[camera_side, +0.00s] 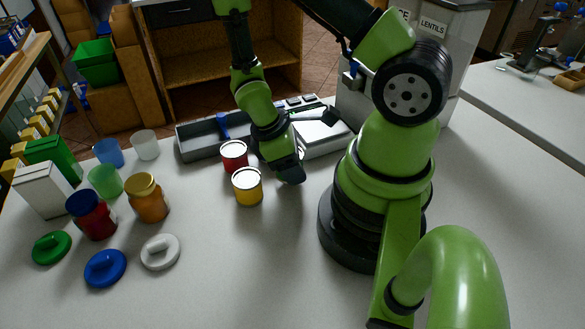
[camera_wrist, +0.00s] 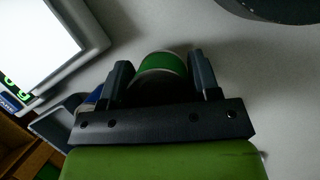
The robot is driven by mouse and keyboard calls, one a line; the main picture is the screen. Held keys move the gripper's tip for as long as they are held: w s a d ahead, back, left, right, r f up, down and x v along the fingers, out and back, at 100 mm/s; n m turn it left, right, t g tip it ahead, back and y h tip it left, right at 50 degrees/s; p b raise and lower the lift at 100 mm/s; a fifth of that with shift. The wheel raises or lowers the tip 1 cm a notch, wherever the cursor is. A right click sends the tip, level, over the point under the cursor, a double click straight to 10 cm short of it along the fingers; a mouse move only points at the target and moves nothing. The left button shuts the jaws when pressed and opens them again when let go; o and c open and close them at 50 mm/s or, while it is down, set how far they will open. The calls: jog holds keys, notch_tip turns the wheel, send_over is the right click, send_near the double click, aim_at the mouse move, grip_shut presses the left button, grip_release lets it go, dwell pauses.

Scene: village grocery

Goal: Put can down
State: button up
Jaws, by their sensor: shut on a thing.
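A green can with a pale rim (camera_wrist: 163,63) sits between the two fingers of my gripper (camera_wrist: 160,76) in the wrist view. My gripper is shut on it. In the side view my gripper (camera_side: 290,172) is low over the white counter, pointing down, and hides the can. I cannot tell whether the can touches the counter. A yellow can (camera_side: 247,188) stands upright just left of my gripper, and a red can (camera_side: 234,158) stands upright behind the yellow one.
A grey tray (camera_side: 186,150) and a white-topped scale (camera_side: 318,138) are behind my gripper; the scale (camera_wrist: 40,35) also shows in the wrist view. Jars, cups, boxes and lids, including a white lid (camera_side: 160,252), occupy the left. The front middle of the counter (camera_side: 250,270) is clear.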

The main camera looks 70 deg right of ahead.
aim_at(302, 153)
notch_tip(302, 153, up, 7)
jog(key=shift+f, duration=0.15)
jog(key=shift+w+d+r, duration=0.1)
jog(key=shift+d+r, duration=0.05)
jog(key=shift+r, duration=0.2)
jog(key=s+d+r, duration=0.1)
jog(key=d+r, duration=0.1)
jog(key=d, duration=0.5)
jog(key=d+r, duration=0.3)
jog(key=d, duration=0.5)
jog(key=shift+m, duration=0.3)
notch_tip(302, 153, down, 5)
jog(key=shift+s+d+f, duration=0.1)
jog(key=shift+s+f, duration=0.05)
jog(key=shift+f, duration=2.3)
jog(key=shift+f, duration=0.1)
jog(key=o, duration=1)
